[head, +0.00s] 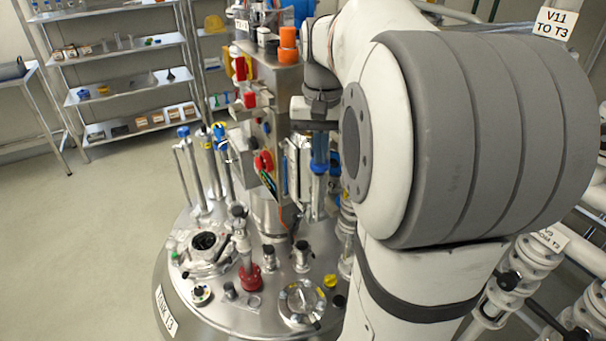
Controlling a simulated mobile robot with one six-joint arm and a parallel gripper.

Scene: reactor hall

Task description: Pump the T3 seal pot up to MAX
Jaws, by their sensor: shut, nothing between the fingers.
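The T3 tank (215,310) has a round steel lid crowded with fittings, and its front label (165,312) reads as TANK T3. A clear-looking upright cylinder with a blue section (319,150) stands behind the lid's middle; it may be the seal pot, but I cannot read a MAX mark. An upright fitting with a black knob and red base (250,278) stands on the lid; I cannot tell if it is the pump. My gripper (318,112) is shut and empty, pointing down just above the blue section. Its fingertips are too small to make out, and contact is unclear.
A steel column (275,90) with red and orange fittings rises behind the lid. Blue-capped tubes (186,150) stand at the lid's left. White pipes and valves (530,250) fill the right. Shelves (130,95) stand at the back left, with clear floor (85,230) before them.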

